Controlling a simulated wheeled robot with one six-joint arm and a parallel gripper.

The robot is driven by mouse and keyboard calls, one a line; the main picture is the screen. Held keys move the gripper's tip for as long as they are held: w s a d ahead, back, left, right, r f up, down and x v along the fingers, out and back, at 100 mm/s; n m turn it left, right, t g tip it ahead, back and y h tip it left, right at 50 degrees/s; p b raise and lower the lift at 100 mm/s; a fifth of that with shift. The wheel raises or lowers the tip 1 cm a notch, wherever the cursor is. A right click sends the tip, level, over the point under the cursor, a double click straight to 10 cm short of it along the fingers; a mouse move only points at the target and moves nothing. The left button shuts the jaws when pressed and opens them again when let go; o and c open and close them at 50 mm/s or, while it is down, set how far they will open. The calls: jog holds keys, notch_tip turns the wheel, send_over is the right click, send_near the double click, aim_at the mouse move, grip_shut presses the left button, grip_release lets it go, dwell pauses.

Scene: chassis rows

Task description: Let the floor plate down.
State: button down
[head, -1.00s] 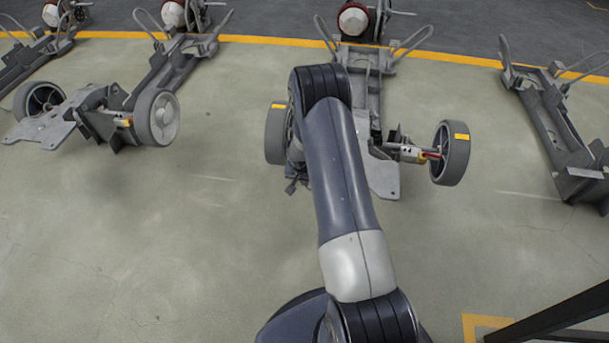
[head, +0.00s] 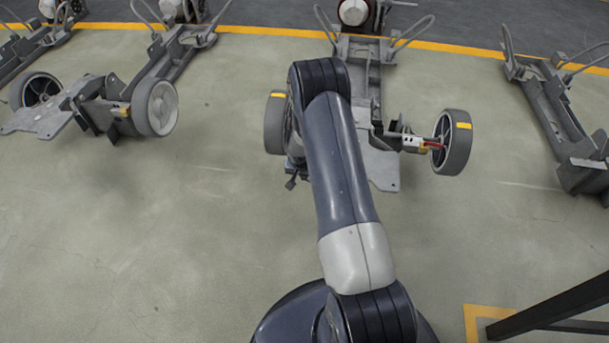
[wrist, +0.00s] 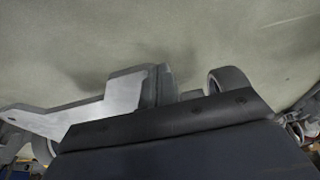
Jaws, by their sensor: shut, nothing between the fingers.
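The floor plate (head: 382,172) is a flat grey plate with a hole near its corner, at the near end of the middle chassis (head: 358,75). My arm covers its left part in the head view. I cannot tell its exact tilt. My gripper (head: 291,183) is mostly hidden behind my arm; only a small dark tip shows just left of it, below the left wheel. It looks shut and empty. In the wrist view a light grey plate (wrist: 95,118) with an upright bracket lies beyond a large dark block that fills the bottom; no fingertips show there.
The middle chassis has a left wheel (head: 275,124) and a right wheel (head: 452,142), both with yellow marks. Another wheeled chassis (head: 105,105) stands left, and a bare chassis frame (head: 560,115) right. A dark post (head: 550,308) is at lower right.

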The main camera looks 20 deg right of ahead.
notch_tip(320, 180, down, 16)
jog(key=b, duration=1.4)
jog(key=shift+w+d, duration=0.25)
jog(key=shift+w, duration=0.15)
jog(key=shift+f, duration=0.1)
